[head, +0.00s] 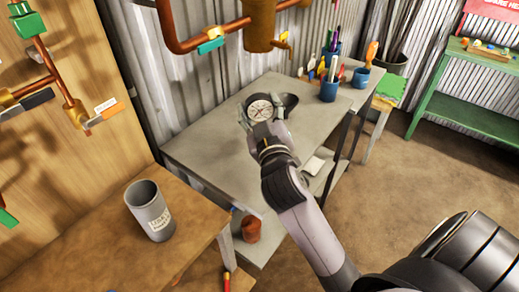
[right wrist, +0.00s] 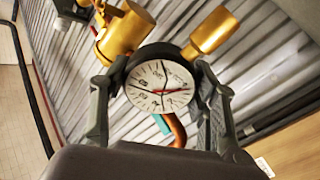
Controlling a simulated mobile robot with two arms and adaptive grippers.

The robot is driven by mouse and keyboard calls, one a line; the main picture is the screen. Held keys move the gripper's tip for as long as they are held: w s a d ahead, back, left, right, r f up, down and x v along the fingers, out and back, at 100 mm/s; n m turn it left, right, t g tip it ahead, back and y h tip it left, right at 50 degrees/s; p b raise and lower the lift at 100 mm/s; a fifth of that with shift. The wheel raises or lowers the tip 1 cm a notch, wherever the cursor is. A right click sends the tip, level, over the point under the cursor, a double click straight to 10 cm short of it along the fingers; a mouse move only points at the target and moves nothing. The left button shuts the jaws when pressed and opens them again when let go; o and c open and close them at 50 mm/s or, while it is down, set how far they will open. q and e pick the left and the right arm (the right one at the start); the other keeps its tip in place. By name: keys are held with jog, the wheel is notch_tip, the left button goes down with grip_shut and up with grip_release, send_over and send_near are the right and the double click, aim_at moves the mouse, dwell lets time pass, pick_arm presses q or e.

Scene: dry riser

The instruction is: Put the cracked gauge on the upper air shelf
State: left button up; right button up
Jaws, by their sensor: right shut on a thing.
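The gauge (head: 260,109) has a round white dial in a dark rim. I cannot tell which surface is the upper air shelf. My left gripper is not in view.
A dark dish (head: 288,100) lies just behind the gauge. Blue cups (head: 329,91) with tools stand at the bench's far end. Copper pipework (head: 205,40) hangs above. A grey labelled canister (head: 149,210) stands on the wooden table. A green shelf (head: 460,110) stands at right.

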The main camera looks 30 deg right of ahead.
notch_tip(320, 180, down, 7)
jog(key=shift+r+b, duration=0.2)
jog(key=shift+b, duration=0.4)
jog(key=shift+f, duration=0.55)
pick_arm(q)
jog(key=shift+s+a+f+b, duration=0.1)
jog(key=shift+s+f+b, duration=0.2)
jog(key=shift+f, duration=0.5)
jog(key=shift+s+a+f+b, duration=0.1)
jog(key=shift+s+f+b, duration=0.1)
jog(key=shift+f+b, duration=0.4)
pick_arm(e)
jog(key=shift+f, duration=2.05)
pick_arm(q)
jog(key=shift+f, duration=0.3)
pick_arm(e)
jog(key=shift+f, duration=0.15)
jog(key=o, duration=1.3)
